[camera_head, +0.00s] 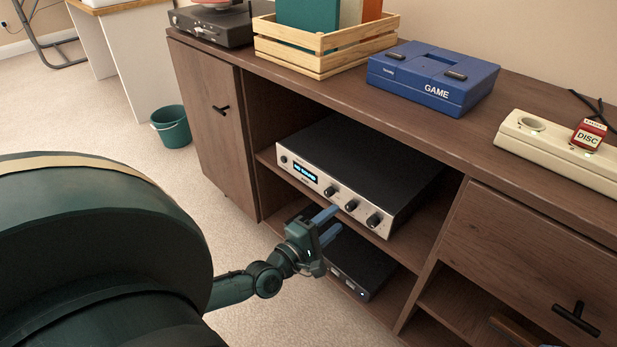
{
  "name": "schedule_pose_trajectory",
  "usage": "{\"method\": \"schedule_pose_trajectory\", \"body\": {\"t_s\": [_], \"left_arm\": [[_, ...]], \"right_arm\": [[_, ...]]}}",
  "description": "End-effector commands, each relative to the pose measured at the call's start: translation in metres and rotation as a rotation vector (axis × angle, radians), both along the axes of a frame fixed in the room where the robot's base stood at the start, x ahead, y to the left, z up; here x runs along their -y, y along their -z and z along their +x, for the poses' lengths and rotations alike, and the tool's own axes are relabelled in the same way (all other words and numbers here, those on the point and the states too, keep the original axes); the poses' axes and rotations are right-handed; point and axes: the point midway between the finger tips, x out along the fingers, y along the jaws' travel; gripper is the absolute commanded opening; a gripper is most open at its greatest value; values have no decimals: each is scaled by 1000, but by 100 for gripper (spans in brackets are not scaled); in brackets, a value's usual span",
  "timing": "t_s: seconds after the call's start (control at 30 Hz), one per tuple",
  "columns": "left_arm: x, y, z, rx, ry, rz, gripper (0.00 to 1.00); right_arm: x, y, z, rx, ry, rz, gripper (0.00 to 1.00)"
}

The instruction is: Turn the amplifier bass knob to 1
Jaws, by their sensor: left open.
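The amplifier (352,168) sits on the upper open shelf of the brown cabinet, with a silver front and a lit blue display. Several dark knobs (351,205) run along the right part of its front. The labels are too small to read, so I cannot tell which knob is the bass or where it points. My left gripper (331,222) is in front of the amplifier's lower front edge. Its two blue-grey fingers are apart, with nothing seen between them, just below and left of the knobs. I cannot tell whether a finger touches the amplifier. My right gripper is not in view.
A dark flat device (352,262) lies on the shelf below, partly behind my gripper. The cabinet top (420,127) overhangs the amplifier and carries a wooden crate (325,60), a blue game case (432,78) and a cream power strip (555,150). A green bucket (171,130) stands on the floor.

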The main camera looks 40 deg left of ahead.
Motion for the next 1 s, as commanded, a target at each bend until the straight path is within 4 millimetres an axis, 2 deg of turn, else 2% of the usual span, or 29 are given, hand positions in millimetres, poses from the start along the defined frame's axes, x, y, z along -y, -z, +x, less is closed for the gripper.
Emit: {"method": "schedule_pose_trajectory", "body": {"t_s": [0.03, 0.2, 0.4, 0.6, 1.0], "left_arm": [[-1, -1, -14, -6, 3, 3, 42], [-4, 1, -52, -7, 2, 2, 42], [-6, 2, -82, -3, 2, 0, 42], [-7, 3, -93, 0, 1, 0, 42], [-7, 4, -93, 0, 1, -1, 42]], "right_arm": [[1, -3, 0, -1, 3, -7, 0], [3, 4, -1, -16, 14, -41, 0], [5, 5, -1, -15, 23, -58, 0], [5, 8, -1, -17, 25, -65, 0], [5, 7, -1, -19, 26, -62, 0]]}}
